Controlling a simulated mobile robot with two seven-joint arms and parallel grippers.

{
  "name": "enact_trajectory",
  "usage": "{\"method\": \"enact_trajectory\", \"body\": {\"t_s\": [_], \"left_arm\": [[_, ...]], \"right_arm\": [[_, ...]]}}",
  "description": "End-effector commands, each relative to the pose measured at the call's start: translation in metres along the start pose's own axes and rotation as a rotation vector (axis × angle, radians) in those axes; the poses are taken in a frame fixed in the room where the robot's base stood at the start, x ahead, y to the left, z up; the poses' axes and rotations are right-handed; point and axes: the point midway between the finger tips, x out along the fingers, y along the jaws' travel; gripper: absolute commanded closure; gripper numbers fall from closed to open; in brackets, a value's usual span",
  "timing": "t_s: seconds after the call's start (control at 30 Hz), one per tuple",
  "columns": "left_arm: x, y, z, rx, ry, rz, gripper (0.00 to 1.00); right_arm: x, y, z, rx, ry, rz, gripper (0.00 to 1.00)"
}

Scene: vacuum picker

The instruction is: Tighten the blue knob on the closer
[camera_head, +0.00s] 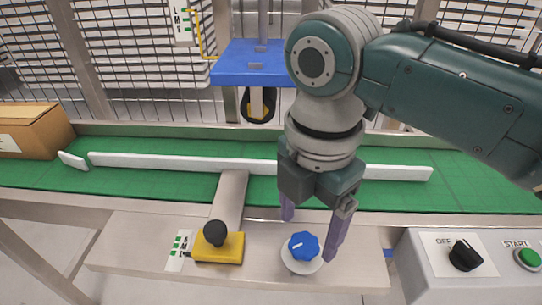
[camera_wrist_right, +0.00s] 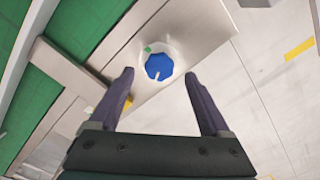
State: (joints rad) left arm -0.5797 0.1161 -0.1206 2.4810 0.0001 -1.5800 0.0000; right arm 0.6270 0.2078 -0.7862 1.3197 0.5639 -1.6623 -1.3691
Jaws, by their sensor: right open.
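The blue knob (camera_head: 303,246) sits on a round white base (camera_head: 303,264) on the metal shelf at the front of the conveyor. A white pointer line shows on its top. In the right wrist view the blue knob (camera_wrist_right: 159,66) lies ahead of the fingertips, between their lines. My right gripper (camera_head: 312,236) points down with its purple fingers apart, one fingertip behind and left of the knob and one to its right. It is open and empty, and I cannot tell whether a finger touches the knob. The right wrist view also shows the open fingers (camera_wrist_right: 163,78). My left gripper is not in view.
A yellow block with a black ball knob (camera_head: 217,247) stands left of the blue knob on the metal shelf (camera_head: 135,245). A control box (camera_head: 455,275) is at right. Behind are the green conveyor (camera_head: 220,185), a white rail (camera_head: 180,162) and a cardboard box (camera_head: 30,130).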

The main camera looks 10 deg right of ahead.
Motion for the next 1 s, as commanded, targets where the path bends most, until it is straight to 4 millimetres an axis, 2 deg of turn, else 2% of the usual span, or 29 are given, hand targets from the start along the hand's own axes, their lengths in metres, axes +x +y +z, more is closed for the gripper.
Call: {"method": "enact_trajectory", "body": {"t_s": [0.03, 0.2, 0.5, 1.0], "left_arm": [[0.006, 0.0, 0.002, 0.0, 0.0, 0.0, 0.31], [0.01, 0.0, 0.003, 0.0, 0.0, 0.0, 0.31], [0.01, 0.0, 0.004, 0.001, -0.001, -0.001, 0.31], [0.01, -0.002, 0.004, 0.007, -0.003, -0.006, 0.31]], "right_arm": [[0.011, 0.0, -0.001, 0.0, 0.001, -0.001, 0.19], [0.024, 0.0, -0.001, 0.0, 0.001, 0.0, 0.19], [0.025, 0.0, 0.0, 0.0, 0.0, 0.001, 0.19], [0.025, 0.0, 0.0, 0.001, 0.0, 0.001, 0.75]]}}
